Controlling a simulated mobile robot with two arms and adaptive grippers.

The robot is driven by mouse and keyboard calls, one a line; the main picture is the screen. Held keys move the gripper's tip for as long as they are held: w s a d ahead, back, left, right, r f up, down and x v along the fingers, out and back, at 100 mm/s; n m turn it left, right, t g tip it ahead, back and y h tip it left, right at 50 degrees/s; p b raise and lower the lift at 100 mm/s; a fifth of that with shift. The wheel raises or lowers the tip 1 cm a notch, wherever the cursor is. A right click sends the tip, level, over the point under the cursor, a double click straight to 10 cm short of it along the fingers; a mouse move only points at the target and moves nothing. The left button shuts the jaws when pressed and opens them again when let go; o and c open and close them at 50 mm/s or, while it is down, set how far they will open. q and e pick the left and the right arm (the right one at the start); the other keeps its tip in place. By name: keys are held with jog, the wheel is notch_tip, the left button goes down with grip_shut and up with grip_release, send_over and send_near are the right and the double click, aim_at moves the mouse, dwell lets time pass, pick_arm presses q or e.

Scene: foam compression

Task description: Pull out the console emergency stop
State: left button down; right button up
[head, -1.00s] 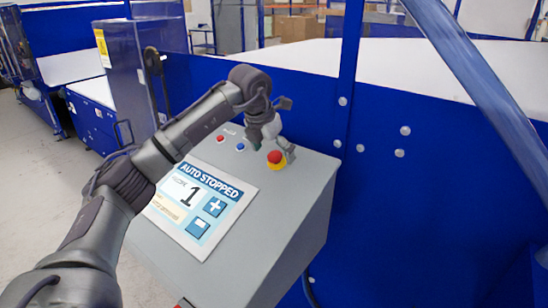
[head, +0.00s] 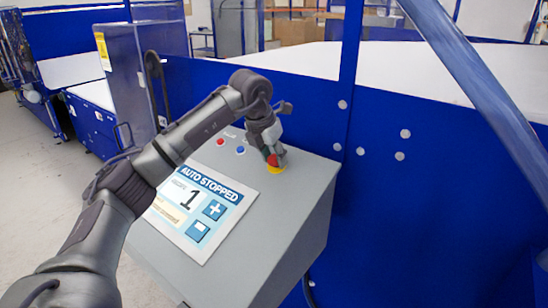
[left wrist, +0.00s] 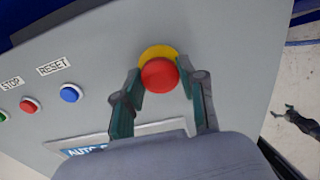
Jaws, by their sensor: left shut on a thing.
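The console emergency stop (head: 272,161) is a red mushroom button on a yellow base at the upper right of the grey console's top (head: 262,217). The red button (left wrist: 159,75) is also in the middle of the left wrist view, with the yellow ring (left wrist: 157,51) showing behind it. My left gripper (head: 275,157) is at the button, with its fingers shut on it from both sides. In the left wrist view my left gripper (left wrist: 161,71) has one finger at each side of the red cap.
The console screen (head: 201,210) reads AUTO STOPPED with a 1. A small red button (head: 220,142) and a blue RESET button (left wrist: 70,94) lie left of the emergency stop. Blue machine panels (head: 420,200) stand behind and to the right.

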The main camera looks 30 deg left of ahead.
pick_arm(q)
jog(key=shift+r, duration=0.35)
dwell(0.4)
jog(key=c, duration=0.5)
grip_release()
jog(key=shift+s+r, duration=0.1)
jog(key=shift+s, duration=0.1)
jog(key=o, duration=0.5)
jog(key=shift+w, duration=0.1)
jog(key=shift+p, duration=0.3)
jog(key=p+v, duration=0.3)
jog(key=v, duration=0.4)
jog(key=shift+p, duration=0.4)
